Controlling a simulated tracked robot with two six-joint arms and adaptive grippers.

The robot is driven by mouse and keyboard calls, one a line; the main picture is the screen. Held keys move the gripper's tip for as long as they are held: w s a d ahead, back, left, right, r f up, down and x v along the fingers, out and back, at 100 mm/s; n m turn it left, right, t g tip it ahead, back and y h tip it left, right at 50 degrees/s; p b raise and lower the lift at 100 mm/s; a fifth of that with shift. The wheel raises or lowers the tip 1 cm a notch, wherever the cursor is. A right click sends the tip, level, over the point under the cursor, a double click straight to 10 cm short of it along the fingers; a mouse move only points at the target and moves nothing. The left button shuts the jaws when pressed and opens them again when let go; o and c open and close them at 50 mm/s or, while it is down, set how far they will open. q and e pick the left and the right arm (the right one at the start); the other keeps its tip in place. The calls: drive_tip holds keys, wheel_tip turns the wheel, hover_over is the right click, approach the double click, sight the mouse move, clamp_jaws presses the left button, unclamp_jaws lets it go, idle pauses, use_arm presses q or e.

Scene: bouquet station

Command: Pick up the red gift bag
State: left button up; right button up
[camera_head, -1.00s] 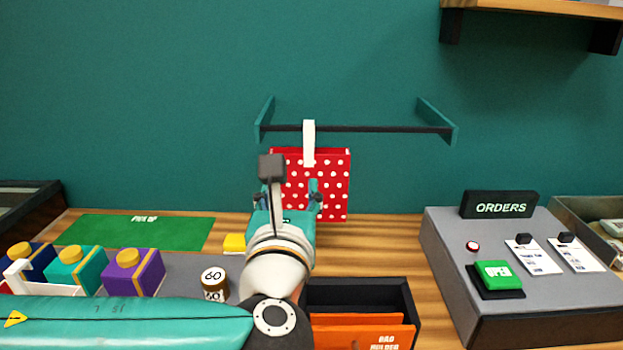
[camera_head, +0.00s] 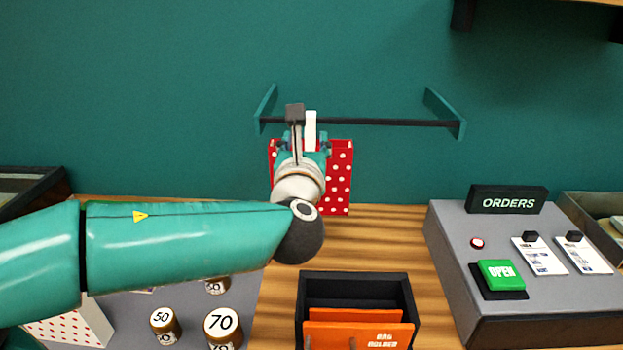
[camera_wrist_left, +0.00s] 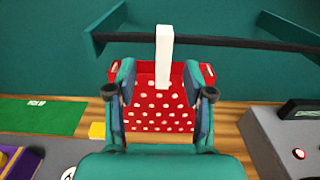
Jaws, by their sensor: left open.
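The red gift bag (camera_head: 339,183) with white polka dots hangs from a dark bar (camera_head: 385,122) by a white strap (camera_head: 311,125). My left gripper (camera_head: 302,143) is in front of the bag's upper part and hides much of its left half in the head view. In the left wrist view, the bag (camera_wrist_left: 160,110) and its white strap (camera_wrist_left: 164,58) lie between the two spread fingers of the left gripper (camera_wrist_left: 160,92). The gripper is open. Whether the fingers touch the bag cannot be told. My right gripper is not in view.
A black holder with orange bags (camera_head: 357,305) stands at the front middle. A grey orders console (camera_head: 480,310) is at the right. Numbered spools (camera_head: 222,328) and a white polka-dot box (camera_head: 80,325) are at the lower left. Brackets (camera_head: 445,112) hold the bar on the wall.

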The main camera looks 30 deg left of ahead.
sight(311, 126)
use_arm(q)
drive_tip(key=x, duration=0.1)
drive_tip(key=p+x, duration=0.1)
drive_tip(key=x, duration=0.1)
drive_tip(key=p+x, duration=0.1)
drive_tip(key=shift+w+r, duration=0.25)
drive_tip(key=shift+w, duration=0.25)
drive_tip(key=shift+w+a+f, duration=0.1)
drive_tip(key=shift+w, duration=0.15)
clamp_jaws()
